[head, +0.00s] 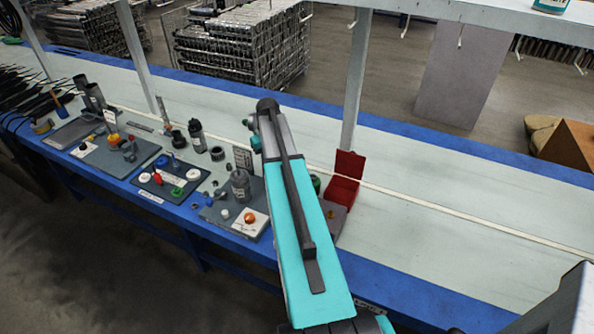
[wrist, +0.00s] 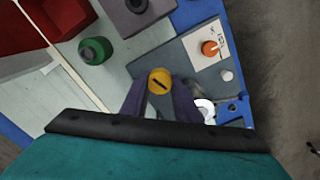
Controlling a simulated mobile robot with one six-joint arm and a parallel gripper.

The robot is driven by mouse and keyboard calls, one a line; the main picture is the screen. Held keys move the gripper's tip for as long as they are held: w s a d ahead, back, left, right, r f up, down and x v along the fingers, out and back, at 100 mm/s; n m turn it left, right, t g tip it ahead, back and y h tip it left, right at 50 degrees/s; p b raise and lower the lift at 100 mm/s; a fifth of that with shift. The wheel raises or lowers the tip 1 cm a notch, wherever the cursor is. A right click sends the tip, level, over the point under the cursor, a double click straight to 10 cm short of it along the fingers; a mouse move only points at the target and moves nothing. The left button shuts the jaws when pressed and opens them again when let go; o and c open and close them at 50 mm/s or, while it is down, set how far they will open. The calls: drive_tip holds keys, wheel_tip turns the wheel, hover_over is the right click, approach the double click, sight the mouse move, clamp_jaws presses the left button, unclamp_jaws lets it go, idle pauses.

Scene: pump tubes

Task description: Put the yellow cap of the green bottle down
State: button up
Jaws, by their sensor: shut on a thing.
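The yellow cap (wrist: 160,79) sits between the fingertips of my gripper (wrist: 159,90) in the wrist view, with a dark slot across its top. My gripper is shut on it. The green bottle (wrist: 95,50) stands apart from the cap, up and to the left, with a dark round middle seen from above. In the head view only a sliver of the green bottle (head: 316,184) shows beside my arm. My arm hides my gripper and the cap there. The cap's height above the surface cannot be told.
A grey board (wrist: 187,47) with an orange knob (wrist: 210,48) on a white plate lies to the right of the cap. An open red box (head: 343,190) stands right of my arm. Several small parts and bottles crowd the bench at left. The bench (head: 460,225) is clear at right.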

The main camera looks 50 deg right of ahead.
drive_tip(key=w+a+r+n, duration=0.1)
drive_tip(key=w+a+r, duration=0.15)
drive_tip(key=a, duration=0.35)
drive_tip(key=w+a+r+n, duration=0.1)
drive_tip(key=w+a+n, duration=0.1)
drive_tip(key=w+a, duration=0.35)
drive_tip(key=s+a+r+n+b, duration=0.1)
drive_tip(key=a+r+n, duration=0.2)
drive_tip(key=a, duration=1.2)
drive_tip(key=s+a+r+n+b, duration=0.1)
drive_tip(key=a+r+n, duration=0.2)
drive_tip(key=a, duration=1.1)
wheel_tip(320, 180, up, 2)
drive_tip(key=shift+s+a+r+n, duration=0.2)
drive_tip(key=shift+s+a+n, duration=0.15)
drive_tip(key=shift+n, duration=0.05)
